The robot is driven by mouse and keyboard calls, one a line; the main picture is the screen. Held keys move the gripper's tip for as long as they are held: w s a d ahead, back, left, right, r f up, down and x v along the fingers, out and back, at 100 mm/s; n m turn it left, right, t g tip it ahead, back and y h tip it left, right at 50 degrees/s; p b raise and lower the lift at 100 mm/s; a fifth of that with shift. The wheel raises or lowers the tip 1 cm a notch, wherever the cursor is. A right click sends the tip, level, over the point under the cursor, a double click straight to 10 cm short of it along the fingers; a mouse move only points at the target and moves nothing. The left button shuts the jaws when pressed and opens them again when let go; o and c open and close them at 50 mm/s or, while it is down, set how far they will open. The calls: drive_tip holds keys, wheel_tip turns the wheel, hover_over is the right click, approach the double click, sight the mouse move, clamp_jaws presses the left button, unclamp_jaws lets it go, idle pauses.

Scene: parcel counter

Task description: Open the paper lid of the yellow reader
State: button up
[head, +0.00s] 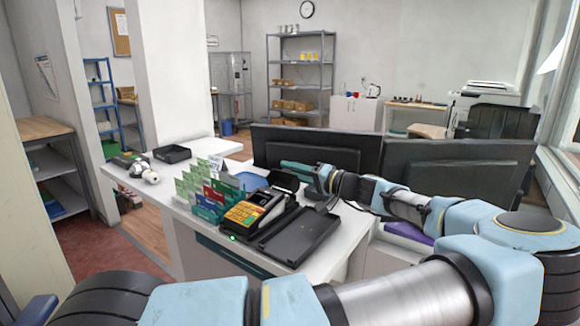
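The yellow reader (250,211) stands on the white counter, its yellow face and keys towards me, with a dark housing at its far right end. A dark tilted panel (284,180) shows just behind that end. I cannot tell whether it is the paper lid or whether the lid is open. My gripper (288,165) reaches in from the right, above and behind the far end of the reader. It appears apart from the reader. Its fingers are small and seen side-on, so their opening is unclear.
A flat black tray-like piece (300,235) lies right of the reader. Card racks (207,190) stand close on its left. Two dark monitors (315,148) stand behind my arm. A black tray (172,154) and a white scanner-like device (138,169) lie at the counter's far left.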

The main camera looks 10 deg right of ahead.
drive_tip(key=shift+w+a, duration=0.25)
drive_tip(key=shift+c, duration=0.3)
clamp_jaws()
idle(1.0)
